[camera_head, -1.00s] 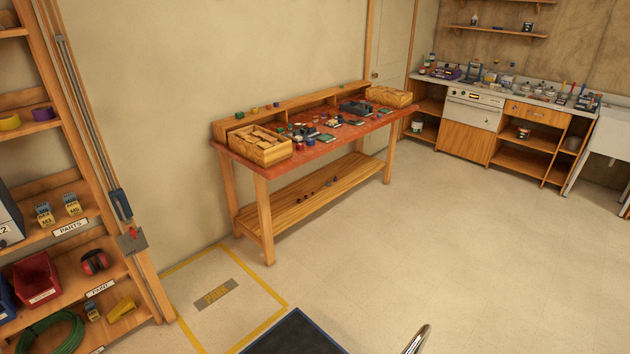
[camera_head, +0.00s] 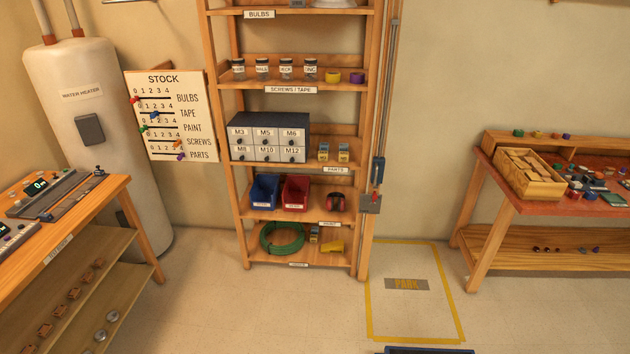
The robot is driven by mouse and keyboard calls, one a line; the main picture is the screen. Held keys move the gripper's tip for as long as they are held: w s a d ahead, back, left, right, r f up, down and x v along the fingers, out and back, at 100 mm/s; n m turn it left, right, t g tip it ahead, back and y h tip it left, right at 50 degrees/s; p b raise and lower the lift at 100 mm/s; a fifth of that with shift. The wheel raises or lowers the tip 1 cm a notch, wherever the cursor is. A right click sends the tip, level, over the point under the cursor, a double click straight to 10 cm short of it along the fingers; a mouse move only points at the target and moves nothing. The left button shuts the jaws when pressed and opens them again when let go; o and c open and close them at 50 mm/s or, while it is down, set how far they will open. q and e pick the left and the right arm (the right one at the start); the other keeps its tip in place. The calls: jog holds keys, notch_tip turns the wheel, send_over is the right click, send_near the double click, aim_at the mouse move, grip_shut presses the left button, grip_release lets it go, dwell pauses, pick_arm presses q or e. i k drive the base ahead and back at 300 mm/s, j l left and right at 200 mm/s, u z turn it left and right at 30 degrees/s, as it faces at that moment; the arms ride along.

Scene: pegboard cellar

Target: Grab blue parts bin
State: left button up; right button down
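The blue parts bin (camera_head: 264,191) sits on a lower shelf of the wooden shelving unit (camera_head: 244,229), at the left side of that shelf. It is open-topped, with a small white label on its front. A red bin (camera_head: 296,193) stands just to its right on the same shelf. Neither of my grippers is in view, and nothing is seen touching the blue bin.
A grey drawer cabinet (camera_head: 269,138) is on the shelf above, a green hose coil (camera_head: 282,240) below. A workbench (camera_head: 120,190) stands at left, a red-topped bench (camera_head: 560,200) at right. The floor before the shelves (camera_head: 250,310) looks clear.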

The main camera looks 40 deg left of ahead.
aim_at(265, 192)
jog(key=u, duration=1.85)
jog(key=i+z, duration=0.1)
jog(key=i, duration=0.75)
